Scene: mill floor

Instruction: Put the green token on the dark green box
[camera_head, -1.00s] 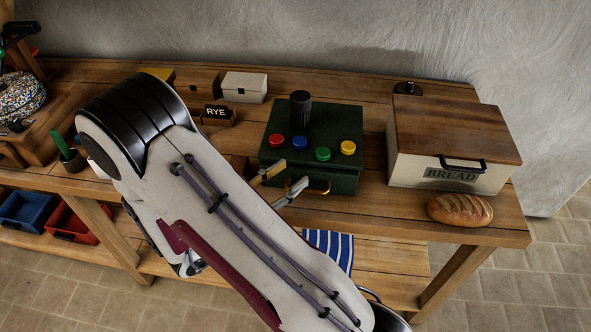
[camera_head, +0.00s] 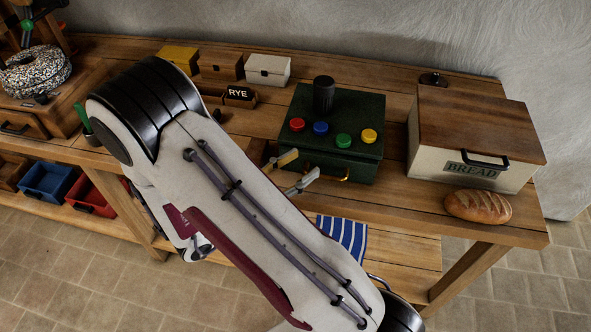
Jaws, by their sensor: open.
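The dark green box (camera_head: 365,172) stands on the bench with a brass handle (camera_head: 340,174) on its front. A small round green piece (camera_head: 343,140) sits on its top, in a row with red, blue and yellow ones. I cannot tell whether this is the green token or a knob of the box; no other green token is clear. My gripper (camera_head: 307,162) is open, its two fingers apart at the box's front left, near the handle. Nothing shows between the fingers. My arm hides the bench to the left.
A black cylinder (camera_head: 323,94) stands on the box top behind the round pieces. A bread bin (camera_head: 440,160) and a loaf (camera_head: 478,206) are to the right. Small boxes (camera_head: 268,70) and a RYE sign (camera_head: 239,93) are behind left. A striped cloth (camera_head: 342,236) hangs below the front edge.

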